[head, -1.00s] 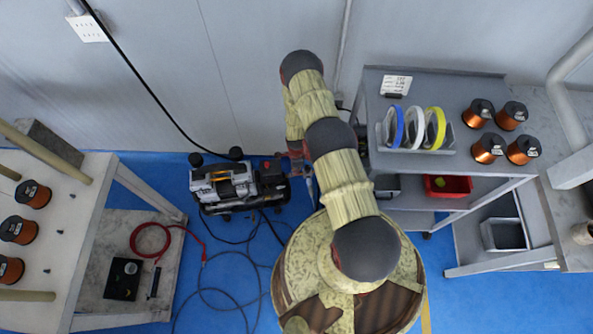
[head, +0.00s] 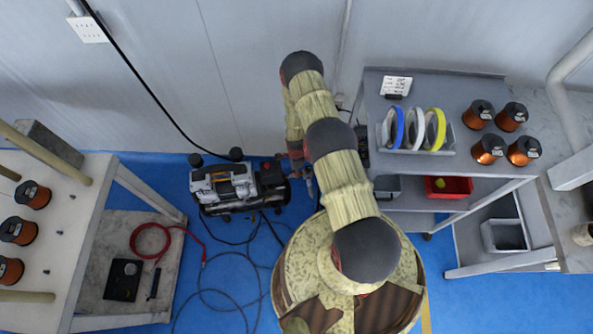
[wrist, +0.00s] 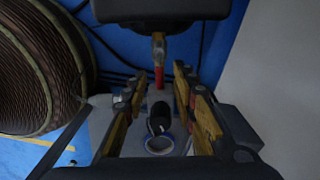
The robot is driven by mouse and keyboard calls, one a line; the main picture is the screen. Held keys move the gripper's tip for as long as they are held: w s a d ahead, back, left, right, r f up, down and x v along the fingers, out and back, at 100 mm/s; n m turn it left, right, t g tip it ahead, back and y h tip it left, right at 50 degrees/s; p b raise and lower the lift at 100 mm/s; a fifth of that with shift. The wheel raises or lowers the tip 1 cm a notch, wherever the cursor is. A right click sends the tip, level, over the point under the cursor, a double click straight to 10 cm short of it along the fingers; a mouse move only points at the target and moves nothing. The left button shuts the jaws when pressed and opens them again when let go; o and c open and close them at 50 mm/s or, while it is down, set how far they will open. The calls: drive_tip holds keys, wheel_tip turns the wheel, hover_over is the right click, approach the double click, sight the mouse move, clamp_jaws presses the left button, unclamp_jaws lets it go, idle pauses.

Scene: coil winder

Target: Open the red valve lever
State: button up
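My gripper (wrist: 163,82) is open in the wrist view, with one finger on each side of a small red lever (wrist: 158,76). A brass-coloured piece (wrist: 158,46) sits at the lever's far end. I cannot tell whether either finger touches the lever. Below it, between the fingers, are a black cylinder and a blue ring (wrist: 158,145). In the head view my gripper is small and partly hidden by my arm, at the right side of the compressor (head: 236,188). The lever cannot be made out there.
A grey cart (head: 440,75) with tape rolls and copper spools stands close to the right of my wrist. A bench (head: 85,220) with spools stands at the left. A red hose (head: 150,240) lies on its lower shelf. Dark cables and hose cross the blue floor.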

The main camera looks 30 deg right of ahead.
wheel_tip(320, 180, up, 12)
idle(0.9)
idle(0.4)
